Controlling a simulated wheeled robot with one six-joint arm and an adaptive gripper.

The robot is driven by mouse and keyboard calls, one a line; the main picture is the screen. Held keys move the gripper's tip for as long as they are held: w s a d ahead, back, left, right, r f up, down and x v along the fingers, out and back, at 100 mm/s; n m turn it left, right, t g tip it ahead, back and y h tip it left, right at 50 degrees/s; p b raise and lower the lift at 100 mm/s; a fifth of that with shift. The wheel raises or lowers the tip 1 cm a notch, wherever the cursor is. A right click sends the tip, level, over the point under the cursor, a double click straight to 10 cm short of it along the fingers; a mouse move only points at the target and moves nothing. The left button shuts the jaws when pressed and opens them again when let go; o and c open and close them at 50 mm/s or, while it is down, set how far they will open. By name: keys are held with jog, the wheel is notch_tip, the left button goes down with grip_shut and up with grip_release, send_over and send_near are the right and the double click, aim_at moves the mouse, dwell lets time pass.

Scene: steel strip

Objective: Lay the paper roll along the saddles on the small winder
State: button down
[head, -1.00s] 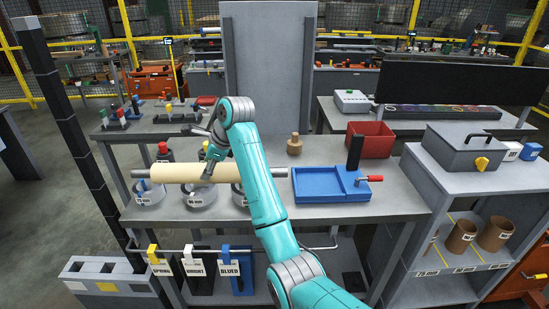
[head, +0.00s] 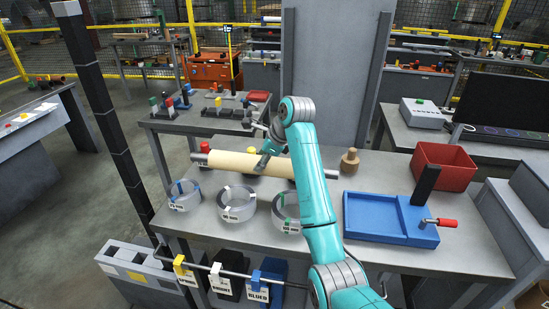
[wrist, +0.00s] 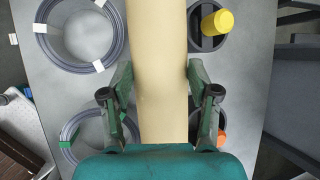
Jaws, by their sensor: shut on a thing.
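The paper roll (head: 230,162) is a long cream cylinder with a grey bar showing at both ends. It lies level, left to right, over the back part of the grey workbench, behind the wire coils. My gripper (wrist: 159,78) is shut across the roll, one finger on each side, as the wrist view shows. In the head view my gripper (head: 268,148) comes down on the roll right of its middle. Whether the roll clears the bench cannot be told. I cannot make out the small winder or its saddles in these frames.
Three labelled wire coils (head: 238,204) lie on the workbench (head: 330,168) before the roll. A blue tray (head: 385,217) with a red-handled clamp, a red bin (head: 443,166) and a brown stepped piece (head: 349,161) stand to the right. A dark post (head: 100,110) rises at left, before a side bench (head: 35,123).

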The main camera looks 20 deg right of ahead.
jog(key=shift+w+f, duration=0.1)
jog(key=shift+f, duration=3.35)
jog(key=shift+c, duration=1.3)
grip_release()
jog(key=shift+f, duration=0.25)
